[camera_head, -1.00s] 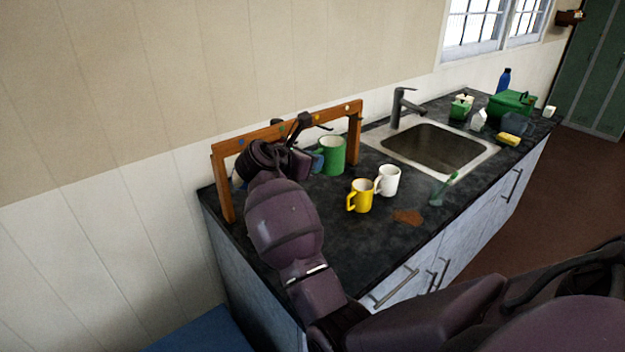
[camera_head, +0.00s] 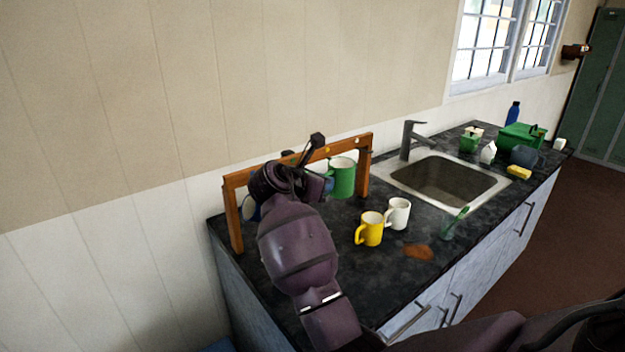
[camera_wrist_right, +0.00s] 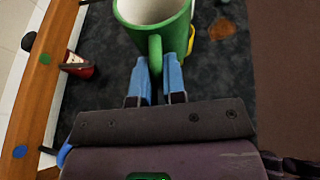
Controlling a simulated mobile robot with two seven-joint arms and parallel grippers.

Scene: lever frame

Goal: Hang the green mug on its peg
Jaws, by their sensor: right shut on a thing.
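The green mug (camera_head: 343,180) is held upright in front of the right part of the wooden peg frame (camera_head: 236,217), above the counter. My right gripper (camera_head: 327,187) is shut on its handle; in the right wrist view the blue fingertips (camera_wrist_right: 157,77) sit on both sides of the handle of the green mug (camera_wrist_right: 180,40). In that view the frame's rail (camera_wrist_right: 52,75) runs along the left, apart from the mug, with a green dot (camera_wrist_right: 45,58) and a blue dot (camera_wrist_right: 19,152). My arm hides much of the frame in the head view. My left gripper is not seen.
A yellow mug (camera_head: 369,229) and a white mug (camera_head: 398,213) stand on the dark counter below. A brown patch (camera_head: 418,251) lies near them. The sink (camera_head: 450,180) is to the right. A red object (camera_wrist_right: 77,66) shows beside the rail in the wrist view.

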